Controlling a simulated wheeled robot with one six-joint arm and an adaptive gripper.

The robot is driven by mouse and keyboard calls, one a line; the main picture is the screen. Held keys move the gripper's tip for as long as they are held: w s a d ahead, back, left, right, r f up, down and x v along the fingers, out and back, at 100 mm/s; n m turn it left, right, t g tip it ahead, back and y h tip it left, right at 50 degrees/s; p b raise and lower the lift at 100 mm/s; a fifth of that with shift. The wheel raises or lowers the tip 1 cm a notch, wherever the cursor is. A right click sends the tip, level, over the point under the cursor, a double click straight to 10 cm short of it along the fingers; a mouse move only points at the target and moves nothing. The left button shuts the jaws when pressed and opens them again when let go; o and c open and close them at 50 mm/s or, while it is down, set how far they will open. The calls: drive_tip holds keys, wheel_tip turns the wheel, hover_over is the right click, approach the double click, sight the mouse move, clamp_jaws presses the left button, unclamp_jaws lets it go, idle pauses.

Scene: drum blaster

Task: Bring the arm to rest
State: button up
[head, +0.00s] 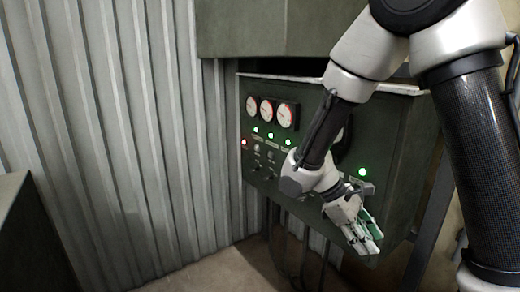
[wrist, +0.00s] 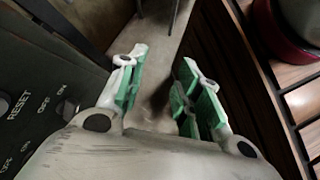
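My gripper (head: 364,240) hangs in front of the right part of the dark green control panel (head: 318,152) in the head view, pointing down and to the right. In the wrist view my gripper (wrist: 160,85) has its green-padded fingers spread apart, with nothing between them. My white and black arm is bent down from the upper right and hides part of the panel. The panel's face shows at the left of the wrist view, with a "RESET" label and a switch marked on and off.
The panel carries three round gauges (head: 267,111) and several lit green lamps, plus a red lamp (head: 244,142). A corrugated wall (head: 120,130) stands at the left. Cables hang below the panel. In the wrist view, a slatted brown surface (wrist: 262,85) bears a red round object (wrist: 290,40).

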drive_tip(key=s+d+r+m+t+y, duration=0.3)
drive_tip(key=s+d+r+m, duration=0.2)
drive_tip(key=r, duration=0.3)
drive_tip(key=s+d+r+m+t+y, duration=0.4)
drive_tip(key=s+d+r+m, duration=0.1)
drive_tip(key=r, duration=0.4)
drive_tip(key=shift+s+r+t, duration=0.25)
drive_tip(key=shift+s+t, duration=0.05)
drive_tip(key=shift+d, duration=0.15)
